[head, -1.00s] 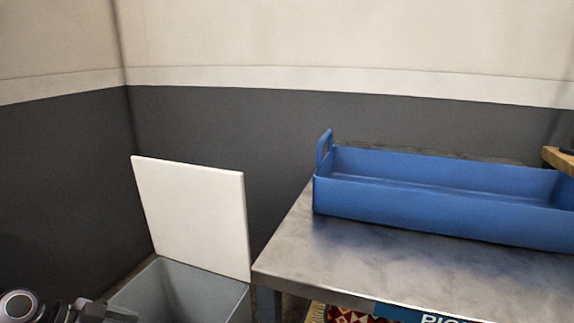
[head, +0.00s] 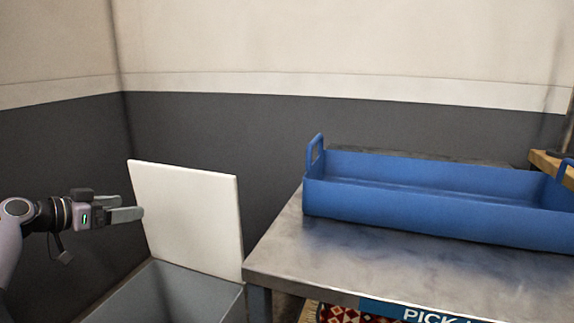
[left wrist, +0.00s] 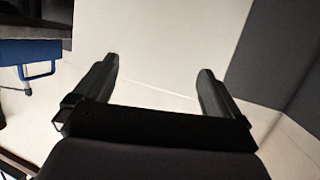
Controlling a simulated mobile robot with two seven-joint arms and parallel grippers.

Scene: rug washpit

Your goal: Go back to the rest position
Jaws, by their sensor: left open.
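My left gripper (head: 140,211) is at the left of the head view, raised above the grey bin and in front of its white lid. In the left wrist view its two fingers (left wrist: 158,72) are spread apart with nothing between them. My right gripper does not show in either view.
A grey bin (head: 190,285) with its white lid (head: 188,215) standing open is left of a metal table (head: 380,262). A long blue tray (head: 430,213) with end handles sits on the table. A patterned red rug (head: 340,314) shows below the table edge. A wooden surface (head: 550,165) is at the far right.

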